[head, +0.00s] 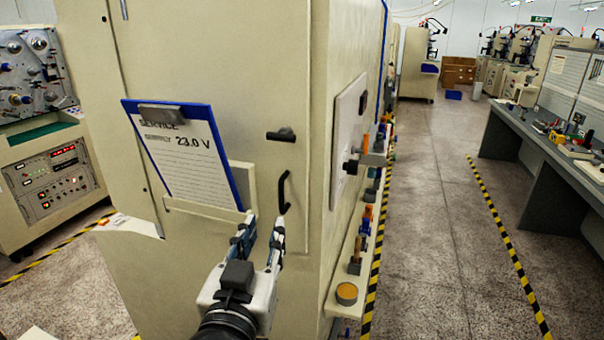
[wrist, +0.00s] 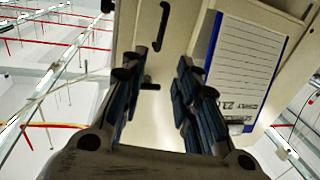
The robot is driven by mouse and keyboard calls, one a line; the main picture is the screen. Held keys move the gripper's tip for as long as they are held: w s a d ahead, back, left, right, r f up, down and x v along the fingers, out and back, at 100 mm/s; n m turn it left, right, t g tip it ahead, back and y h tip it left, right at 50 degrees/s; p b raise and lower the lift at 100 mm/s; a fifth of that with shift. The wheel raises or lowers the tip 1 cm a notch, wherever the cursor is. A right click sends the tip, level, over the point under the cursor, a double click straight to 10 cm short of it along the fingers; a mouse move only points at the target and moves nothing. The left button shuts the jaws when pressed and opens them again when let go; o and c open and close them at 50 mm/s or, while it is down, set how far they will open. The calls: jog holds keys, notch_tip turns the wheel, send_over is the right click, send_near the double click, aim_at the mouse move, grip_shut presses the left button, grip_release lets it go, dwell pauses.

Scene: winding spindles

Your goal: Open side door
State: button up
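The side door is the beige front panel of a tall cabinet (head: 225,85). A black curved pull handle (head: 284,192) sits near its right edge, with a short black latch lever (head: 281,134) above it. My gripper (head: 262,229) is open and empty, below and slightly left of the handle in the head view. In the wrist view, which looks upside down, the handle (wrist: 162,26) shows beyond the fingertips. The latch lever (wrist: 144,86) shows between the open fingers (wrist: 160,76). I see no contact with either. The door looks shut.
A blue clipboard (head: 183,158) with a service sheet hangs left of the handle, in a beige holder (head: 205,210). A narrow shelf (head: 345,268) with small parts runs along the cabinet's right side. The aisle floor (head: 435,210) further right is clear, up to a workbench (head: 560,140).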

jog(key=s+d+f+n+g+y+b, duration=0.1)
jog(key=s+d+f+n+g+y, duration=0.2)
jog(key=s+d+f+g, duration=0.7)
jog(key=s+y, duration=0.1)
jog(key=y, duration=0.1)
jog(key=shift+d+n+y+b, duration=0.3)
jog(key=shift+d+y, duration=0.05)
jog(key=shift+y, duration=0.05)
dwell(0.6)
dwell(0.4)
jog(key=s+d+f+m+g+h, duration=0.2)
jog(key=s+d+f+g+h, duration=0.1)
jog(key=s+d, duration=0.6)
